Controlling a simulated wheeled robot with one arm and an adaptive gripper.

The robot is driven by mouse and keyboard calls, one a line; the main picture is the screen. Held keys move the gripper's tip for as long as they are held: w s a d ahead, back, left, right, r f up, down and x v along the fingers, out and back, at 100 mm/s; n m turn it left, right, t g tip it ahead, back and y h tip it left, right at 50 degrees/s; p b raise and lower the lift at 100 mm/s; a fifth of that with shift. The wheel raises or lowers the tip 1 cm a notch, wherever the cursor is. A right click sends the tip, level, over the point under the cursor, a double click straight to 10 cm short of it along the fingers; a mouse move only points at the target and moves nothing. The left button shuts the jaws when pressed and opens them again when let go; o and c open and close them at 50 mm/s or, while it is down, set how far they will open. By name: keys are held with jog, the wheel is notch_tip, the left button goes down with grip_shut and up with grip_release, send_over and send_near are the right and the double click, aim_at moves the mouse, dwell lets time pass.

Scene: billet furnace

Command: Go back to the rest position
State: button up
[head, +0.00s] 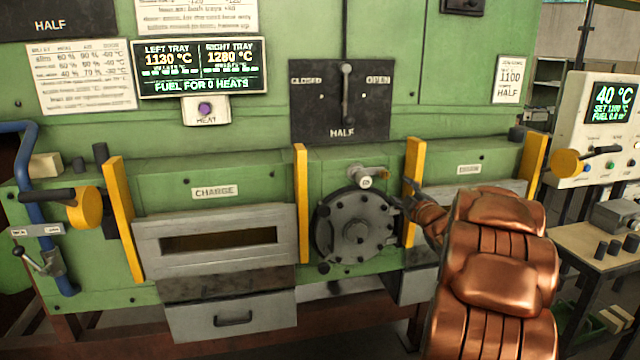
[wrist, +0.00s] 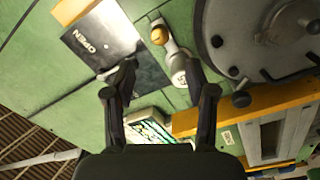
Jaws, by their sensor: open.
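My gripper (head: 404,196) is at the right of the round grey bolted cover (head: 355,230) in the head view, partly hidden by my copper-coloured arm. In the wrist view my gripper (wrist: 159,72) shows two dark fingers spread apart with nothing held between them. A small grey-and-brass handle (wrist: 175,62) shows beyond the fingers, close to the right one; whether they touch I cannot tell. In the head view the handle (head: 367,180) sits above the round cover.
The green furnace front carries yellow posts (head: 301,205), a charge door (head: 215,240) with a dark slot, and a lever (head: 346,90) upright above the word HALF. A screen (head: 198,68) reads 1130 and 1280 °C. A bench (head: 590,245) stands at the right.

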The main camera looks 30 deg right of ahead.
jog(key=s+a+f+m+g+y, duration=0.1)
jog(key=s+a+f+m+g, duration=0.2)
jog(key=a, duration=0.6)
jog(key=s+a+f+m+g, duration=0.2)
jog(key=s+a+f+g, duration=0.15)
jog(key=a, duration=0.45)
jog(key=s+a+f+m+g+y, duration=0.1)
jog(key=s+a+f+m+g, duration=0.2)
jog(key=a, duration=0.6)
jog(key=s+a+f+g+y, duration=0.2)
jog(key=s+a+g, duration=0.3)
jog(key=s+a, duration=0.6)
jog(key=s+a+f+g+y, duration=0.2)
jog(key=s+a+g, duration=0.2)
jog(key=s+a, duration=0.7)
jog(key=s, duration=0.6)
jog(key=shift+s+f+m+g, duration=0.3)
jog(key=shift+f+g, duration=0.05)
jog(key=shift+f, duration=0.05)
